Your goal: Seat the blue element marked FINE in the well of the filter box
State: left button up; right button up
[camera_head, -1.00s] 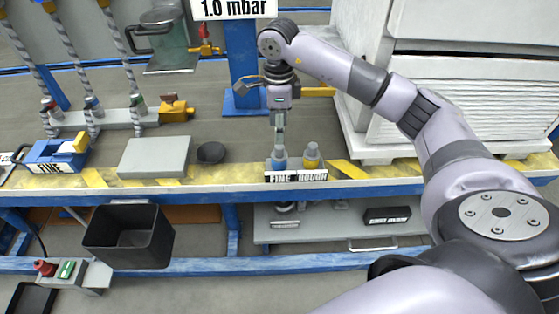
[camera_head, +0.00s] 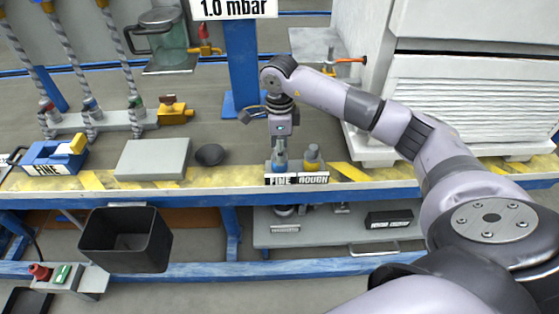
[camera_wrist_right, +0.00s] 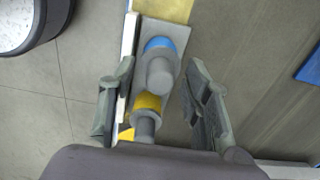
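The blue element (camera_head: 279,164), with a grey top, stands upright in a small stand behind a FINE label at the bench's front edge. A yellow element (camera_head: 312,160) stands beside it behind the ROUGH label. My right gripper (camera_head: 280,150) is directly over the blue element and points down. In the right wrist view, the open fingers (camera_wrist_right: 160,66) lie on either side of the blue element (camera_wrist_right: 160,46), with gaps showing; the yellow element (camera_wrist_right: 148,104) is nearer the palm. A blue box labelled FINE (camera_head: 38,157), with a yellow part on top, sits at the left; its well cannot be made out.
A grey block (camera_head: 153,159) and a dark bowl (camera_head: 210,154) lie between the blue box and the stand. A black bin (camera_head: 126,240) hangs below the front edge. A large white cabinet (camera_head: 455,105) stands at the right.

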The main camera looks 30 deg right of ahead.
grip_shut()
dwell(0.3)
jog(key=shift+r, duration=0.1)
